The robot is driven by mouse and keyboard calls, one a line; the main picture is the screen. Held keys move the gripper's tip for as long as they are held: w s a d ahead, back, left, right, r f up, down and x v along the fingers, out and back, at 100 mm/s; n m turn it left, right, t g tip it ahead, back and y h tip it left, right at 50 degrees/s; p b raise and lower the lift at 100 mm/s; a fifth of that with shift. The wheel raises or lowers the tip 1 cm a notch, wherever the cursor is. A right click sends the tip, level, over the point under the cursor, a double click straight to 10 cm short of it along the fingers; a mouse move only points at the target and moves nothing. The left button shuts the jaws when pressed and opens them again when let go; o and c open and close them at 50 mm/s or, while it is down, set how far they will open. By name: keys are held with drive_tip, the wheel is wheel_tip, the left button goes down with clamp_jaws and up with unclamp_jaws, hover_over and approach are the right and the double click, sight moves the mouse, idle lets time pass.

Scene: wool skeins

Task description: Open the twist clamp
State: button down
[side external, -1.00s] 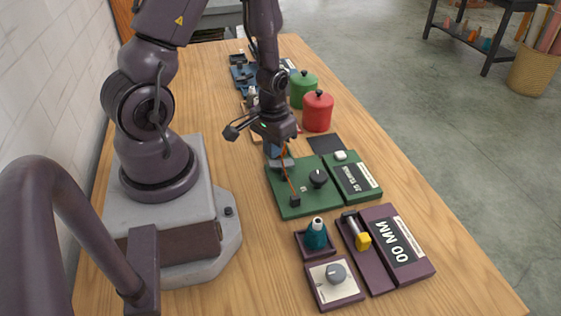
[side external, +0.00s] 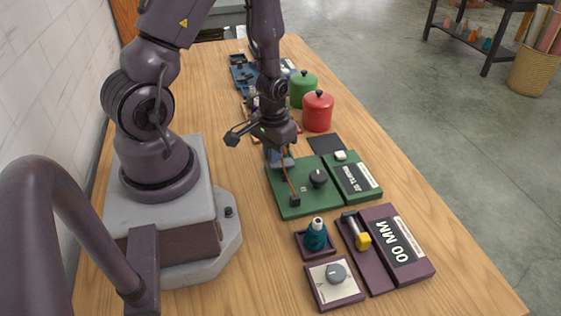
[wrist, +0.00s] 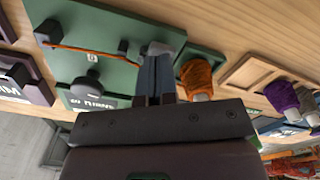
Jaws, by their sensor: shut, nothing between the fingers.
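A green board (side external: 318,205) marked with turns lies on the table, with a black round knob (side external: 318,178) and a black block (side external: 295,201). An orange strand (side external: 290,182) runs from the block towards a small grey piece at the board's far left corner. This grey piece (wrist: 158,48) shows at the fingertips in the wrist view; I cannot tell whether it is the twist clamp. My gripper (side external: 277,160) points down there, fingers together and empty. In the wrist view its fingers (wrist: 153,62) partly hide the piece; I cannot tell whether they touch it.
An orange skein (wrist: 197,76) stands close beside my fingers, with a purple one (wrist: 281,96) further right. Red (side external: 318,112) and green (side external: 303,88) canisters stand behind the board. A teal bottle (side external: 316,234) and a purple panel (side external: 398,245) are nearer the camera.

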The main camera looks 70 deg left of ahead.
drive_tip(key=shift+f, duration=0.75)
drive_tip(key=shift+r, duration=3.55)
drive_tip(key=shift+s+d, duration=0.15)
drive_tip(key=shift+s, duration=0.15)
drive_tip(key=s+d+r+m+t, duration=0.1)
drive_tip(key=d+r, duration=0.5)
drive_tip(key=r, duration=0.6)
drive_tip(key=s+d+r+m+t, duration=0.1)
drive_tip(key=d+r+m+t, duration=0.3)
drive_tip(key=r, duration=0.8)
drive_tip(key=shift+d+r+m+t, duration=0.3)
drive_tip(key=shift+d+r+m, duration=0.15)
drive_tip(key=shift+d, duration=0.45)
